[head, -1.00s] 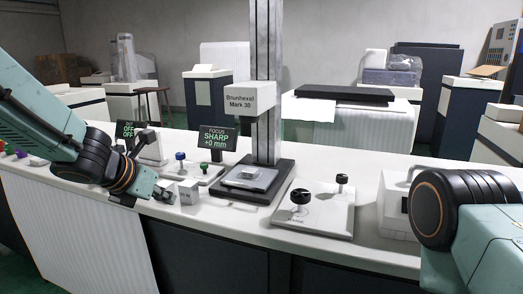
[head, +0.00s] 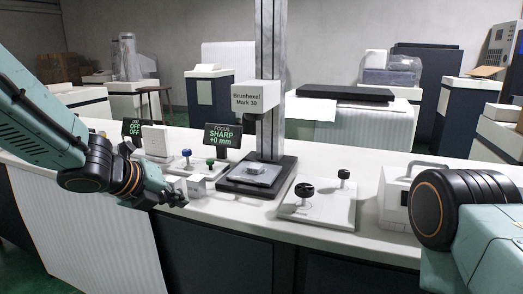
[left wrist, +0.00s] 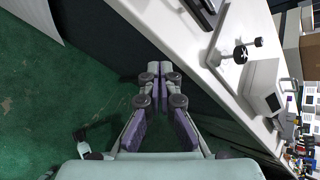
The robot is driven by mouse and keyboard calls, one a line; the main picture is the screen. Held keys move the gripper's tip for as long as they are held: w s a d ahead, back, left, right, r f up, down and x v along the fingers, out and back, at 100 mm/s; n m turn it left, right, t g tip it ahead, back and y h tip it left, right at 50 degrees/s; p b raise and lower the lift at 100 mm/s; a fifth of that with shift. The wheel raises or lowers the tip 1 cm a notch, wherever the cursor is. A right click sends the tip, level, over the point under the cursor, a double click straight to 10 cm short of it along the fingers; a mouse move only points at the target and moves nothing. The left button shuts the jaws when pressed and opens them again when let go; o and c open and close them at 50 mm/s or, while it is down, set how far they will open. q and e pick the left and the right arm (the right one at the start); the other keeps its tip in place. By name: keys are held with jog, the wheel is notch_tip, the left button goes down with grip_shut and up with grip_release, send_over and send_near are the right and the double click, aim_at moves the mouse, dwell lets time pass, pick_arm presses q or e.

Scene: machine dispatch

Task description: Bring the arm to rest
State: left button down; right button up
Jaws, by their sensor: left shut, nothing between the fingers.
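My left gripper (head: 172,198) is in front of the white bench (head: 250,210), near its front edge, below and left of the focus stand. In the left wrist view its fingers (left wrist: 160,72) are together with nothing between them. The green floor (left wrist: 50,90) lies to the left and the bench edge to the right. My left arm comes in from the left, bent at a black joint. My right arm shows at the lower right, but its gripper is out of view.
Small white boxes (head: 198,186) stand close behind the left gripper. Behind are a knob plate (head: 200,168), the "SHARP +0 mm" display (head: 222,137), the Brunhexel column (head: 269,80) and a plate with two black knobs (head: 322,206). A white handled case (head: 394,200) stands right.

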pick_arm(q)
jog(key=s+f+n+g+y, duration=0.1)
jog(key=s+f+n, duration=0.6)
jog(key=f+n, duration=0.5)
jog(key=s+f+n+g+y, duration=0.1)
jog(key=s+f+n, duration=0.7)
jog(key=n, duration=0.5)
jog(key=s+a+f+n+g+y, duration=0.1)
jog(key=s+f+n+g, duration=0.1)
jog(key=s+f, duration=0.3)
jog(key=s+a+f+n+g, duration=0.2)
jog(key=s+f, duration=0.3)
jog(key=s, duration=0.7)
jog(key=s+a+f+n+g+y, duration=0.1)
jog(key=s+f+n+g, duration=0.1)
jog(key=s+f, duration=0.3)
jog(key=s, duration=0.3)
jog(key=shift+s+a+f+n+y, duration=0.2)
jog(key=shift+s+a+n+y, duration=0.1)
jog(key=shift+s+a+n, duration=0.1)
